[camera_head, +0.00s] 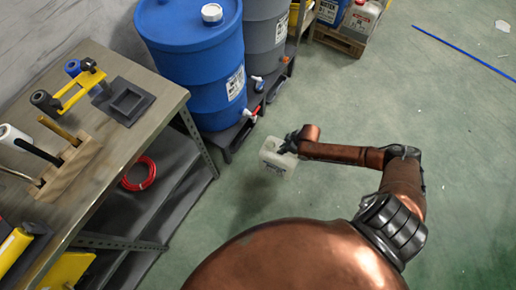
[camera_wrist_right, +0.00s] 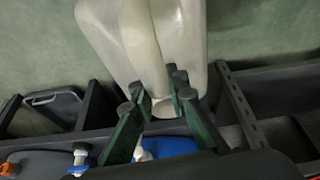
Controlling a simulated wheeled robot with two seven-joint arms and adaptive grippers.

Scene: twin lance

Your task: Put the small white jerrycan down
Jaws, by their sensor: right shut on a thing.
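The small white jerrycan (camera_head: 277,158) is in the head view, just in front of the blue drum with the red tap. It hangs from my right gripper (camera_head: 291,143), which is shut on it near its top. In the right wrist view the jerrycan (camera_wrist_right: 120,40) fills the upper middle, and the fingers of my right gripper (camera_wrist_right: 158,105) close around its handle. Whether its base touches the floor is hard to tell. My left gripper is not in the head view.
A blue drum (camera_head: 198,60) and a grey drum (camera_head: 265,40) stand on a low dark stand behind the jerrycan. A workbench (camera_head: 150,95) with tools and a lower shelf is at left.

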